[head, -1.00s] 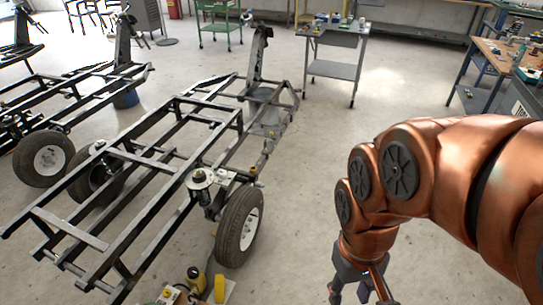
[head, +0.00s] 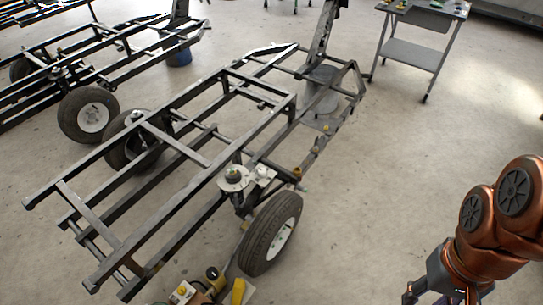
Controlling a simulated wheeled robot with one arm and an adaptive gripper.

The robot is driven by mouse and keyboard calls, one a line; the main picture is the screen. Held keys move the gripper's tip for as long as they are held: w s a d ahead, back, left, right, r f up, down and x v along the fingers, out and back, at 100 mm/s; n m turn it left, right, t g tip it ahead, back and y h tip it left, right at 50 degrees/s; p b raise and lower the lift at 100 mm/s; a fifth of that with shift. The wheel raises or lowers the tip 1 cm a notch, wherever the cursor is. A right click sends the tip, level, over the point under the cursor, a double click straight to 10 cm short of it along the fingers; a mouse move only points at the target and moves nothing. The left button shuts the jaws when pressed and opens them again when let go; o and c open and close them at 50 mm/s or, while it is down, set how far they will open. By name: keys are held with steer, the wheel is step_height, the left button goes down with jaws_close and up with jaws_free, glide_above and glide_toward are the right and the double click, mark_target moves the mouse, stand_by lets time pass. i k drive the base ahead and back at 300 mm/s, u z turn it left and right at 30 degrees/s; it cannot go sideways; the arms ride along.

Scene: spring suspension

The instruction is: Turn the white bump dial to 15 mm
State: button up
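A pale, round, dial-like disc (head: 234,178) sits on top of the suspension post beside the frame's near right wheel. It may be the white bump dial, but its markings are too small to read. A black metal vehicle frame (head: 160,152) carries it. My gripper (head: 438,296) is at the bottom right edge, hanging from my copper arm, well right of the wheel and apart from the disc. Its fingertips are cut off by the picture's lower edge, so its opening does not show, and I see nothing held.
The near right wheel (head: 270,233) stands just below the disc. Yellow and white items (head: 210,288) lie on the floor at the bottom. A second frame (head: 95,75) stands at the back left, and a grey cart (head: 412,54) at the back. Floor between wheel and arm is clear.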

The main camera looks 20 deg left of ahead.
mark_target(261, 171)
steer(key=u, duration=0.45)
steer(key=i, duration=0.85)
steer(key=u, duration=1.05)
steer(key=i, duration=0.25)
steer(key=u, duration=0.2)
